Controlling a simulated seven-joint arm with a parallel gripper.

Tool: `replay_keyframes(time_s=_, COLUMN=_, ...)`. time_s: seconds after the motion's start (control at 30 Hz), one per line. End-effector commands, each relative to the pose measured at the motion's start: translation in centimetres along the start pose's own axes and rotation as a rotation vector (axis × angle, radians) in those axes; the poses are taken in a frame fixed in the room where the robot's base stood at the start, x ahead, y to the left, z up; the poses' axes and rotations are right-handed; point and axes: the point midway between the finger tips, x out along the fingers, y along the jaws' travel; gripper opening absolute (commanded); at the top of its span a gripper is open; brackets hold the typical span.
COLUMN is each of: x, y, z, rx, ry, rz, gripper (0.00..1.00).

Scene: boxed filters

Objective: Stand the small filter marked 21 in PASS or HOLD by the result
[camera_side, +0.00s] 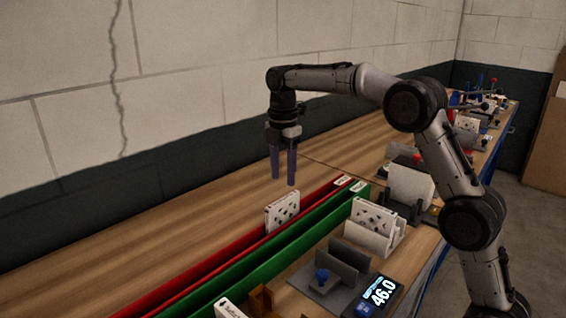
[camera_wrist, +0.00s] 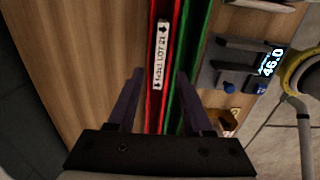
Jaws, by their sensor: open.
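A small white filter (camera_side: 283,211) with dark holes stands upright in the red channel (camera_side: 322,193). In the wrist view the top edge of this filter (camera_wrist: 160,58) carries a label that reads LOT 21. The green channel (camera_side: 301,240) runs alongside the red one. Small white tags sit at the far ends of the channels, but I cannot read them. My gripper (camera_side: 283,182) is open and empty, pointing down above the filter. In the wrist view its fingers (camera_wrist: 160,75) are spread on both sides of the channel line, apart from the filter.
A display (camera_side: 380,293) reads 46.0, beside a grey fixture (camera_side: 332,275) with a blue knob. Another white filter (camera_side: 374,217) stands in a pale holder right of the green channel. Several other fixtures stand farther back. The wooden bench (camera_side: 150,240) left of the channels is clear.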

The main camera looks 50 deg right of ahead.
Motion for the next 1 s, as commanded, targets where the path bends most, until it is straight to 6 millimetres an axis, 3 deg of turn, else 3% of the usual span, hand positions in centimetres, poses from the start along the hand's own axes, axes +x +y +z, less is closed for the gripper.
replay_keyframes(time_s=0.2, x=-2.4, y=0.0, z=0.0, rx=0.0, ry=0.0, rz=0.001, gripper=0.5)
replay_keyframes(time_s=0.43, x=-3.0, y=-0.1, z=0.0, rx=0.005, ry=0.0, rz=0.001, gripper=0.5)
replay_keyframes(time_s=0.57, x=-4.1, y=-1.6, z=-0.3, rx=0.073, ry=-0.001, rz=0.026, gripper=0.5)
replay_keyframes(time_s=0.67, x=-5.7, y=-4.2, z=-0.8, rx=0.198, ry=0.002, rz=0.067, gripper=0.5)
replay_keyframes(time_s=0.8, x=-7.5, y=-9.2, z=-1.7, rx=0.431, ry=0.023, rz=0.141, gripper=0.5)
replay_keyframes(time_s=1.0, x=-7.9, y=-17.1, z=-2.7, rx=0.77, ry=0.087, rz=0.24, gripper=0.5)
